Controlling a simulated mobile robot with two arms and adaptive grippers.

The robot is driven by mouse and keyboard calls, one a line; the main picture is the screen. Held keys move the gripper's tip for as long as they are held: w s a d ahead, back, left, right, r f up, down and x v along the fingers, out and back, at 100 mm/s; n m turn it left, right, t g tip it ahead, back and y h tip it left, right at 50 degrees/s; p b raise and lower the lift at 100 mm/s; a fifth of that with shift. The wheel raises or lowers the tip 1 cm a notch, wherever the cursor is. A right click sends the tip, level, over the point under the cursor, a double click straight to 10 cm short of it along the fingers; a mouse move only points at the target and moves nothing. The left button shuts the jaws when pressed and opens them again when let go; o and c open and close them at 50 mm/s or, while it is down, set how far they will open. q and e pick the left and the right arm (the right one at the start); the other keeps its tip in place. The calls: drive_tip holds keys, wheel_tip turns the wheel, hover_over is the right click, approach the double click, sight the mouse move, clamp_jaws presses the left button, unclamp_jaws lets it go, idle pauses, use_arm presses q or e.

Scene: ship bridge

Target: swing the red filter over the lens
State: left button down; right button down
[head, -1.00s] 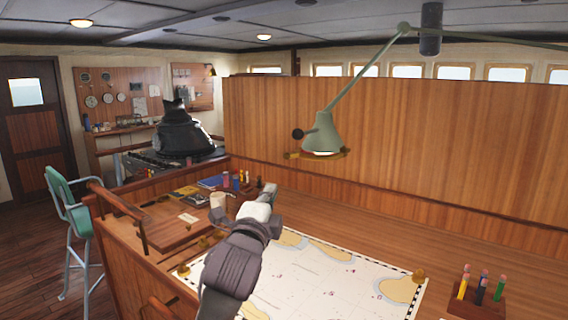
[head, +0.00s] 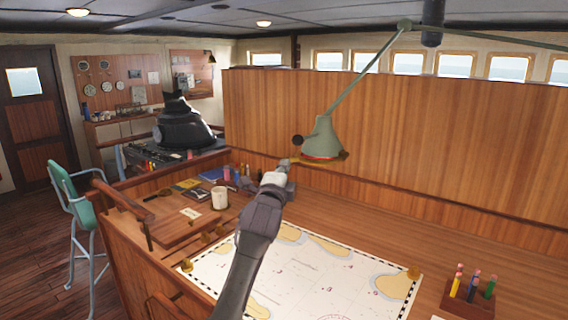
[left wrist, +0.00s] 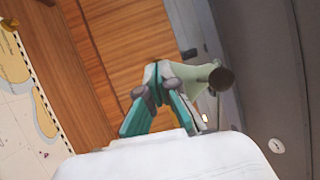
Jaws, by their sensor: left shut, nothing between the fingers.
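The green chart lamp (head: 323,138) hangs on a jointed arm above the chart table, with a dark knob on its left. A brass filter holder (head: 340,158) sits under the shade. The red filter (head: 320,157) shows as a red strip at the shade's mouth, over the lens, which is hidden. My left gripper (head: 284,165) is shut and empty at the left end of the holder; I cannot tell whether it touches. In the left wrist view, the shut fingertips (left wrist: 157,68) are beside the lamp shade (left wrist: 200,82). My right gripper is not in view.
A chart (head: 310,265) lies on the table below my arm. A white mug (head: 220,197) stands to the left, and a pencil holder (head: 467,298) at the front right. A wooden partition (head: 430,130) rises behind the lamp. The air right of the lamp is free.

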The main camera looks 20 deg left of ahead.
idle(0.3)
use_arm(q)
drive_tip(key=w, duration=0.1)
drive_tip(key=w+a+b, duration=0.1)
drive_tip(key=w, duration=0.1)
drive_tip(key=w+a, duration=0.1)
drive_tip(key=w, duration=0.1)
drive_tip(key=shift+a+r, duration=0.1)
drive_tip(key=shift+a, duration=0.15)
drive_tip(key=shift+w, duration=0.1)
